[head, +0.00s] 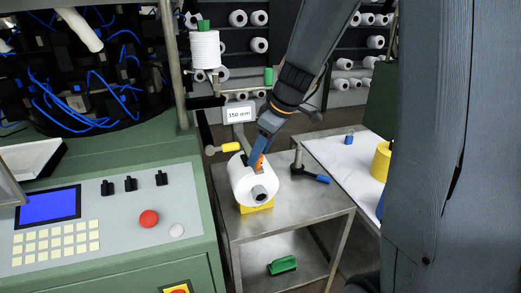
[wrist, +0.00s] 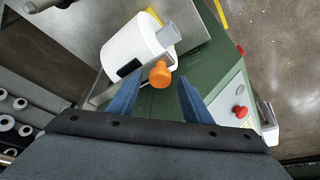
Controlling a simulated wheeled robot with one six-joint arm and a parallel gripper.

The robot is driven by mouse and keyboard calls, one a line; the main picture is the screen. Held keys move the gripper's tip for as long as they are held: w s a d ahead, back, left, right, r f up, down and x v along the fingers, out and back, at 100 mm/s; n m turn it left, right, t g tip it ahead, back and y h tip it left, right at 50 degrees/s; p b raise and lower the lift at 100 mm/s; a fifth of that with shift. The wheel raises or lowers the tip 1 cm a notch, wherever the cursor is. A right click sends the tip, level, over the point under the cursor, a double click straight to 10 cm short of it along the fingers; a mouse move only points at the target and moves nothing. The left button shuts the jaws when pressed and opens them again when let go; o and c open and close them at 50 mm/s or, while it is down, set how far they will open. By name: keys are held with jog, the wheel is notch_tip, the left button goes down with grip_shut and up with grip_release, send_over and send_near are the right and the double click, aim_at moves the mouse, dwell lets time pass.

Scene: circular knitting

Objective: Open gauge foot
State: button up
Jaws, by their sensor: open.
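A white yarn roll (head: 241,182) with a grey core end lies on a yellow cradle (head: 257,206) on the metal table. An orange knob (wrist: 160,74) sits beside the roll, on or near a thin metal bar (wrist: 103,95); I take these for the gauge foot's parts. My gripper (head: 257,160) comes down over the roll. In the wrist view, its open blue fingers (wrist: 160,85) stand on either side of the knob, which is near their tips. Whether a finger touches it, I cannot tell. In the head view my gripper hides part of the knob.
A "150 mm" sign (head: 239,114) stands behind the roll, with a yellow-handled lever (head: 224,148) to its left. A blue-handled tool (head: 312,174) lies to the right on the table (head: 300,205). The green machine panel (head: 130,210) borders the left.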

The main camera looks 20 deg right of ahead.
grip_shut()
jog(key=shift+w+r+p, duration=0.1)
jog(key=shift+r+p, duration=0.5)
jog(key=shift+r, duration=2.3)
grip_release()
jog(key=b+v, duration=0.2)
jog(key=v, duration=0.5)
jog(key=shift+r, duration=0.35)
jog(key=shift+d, duration=0.1)
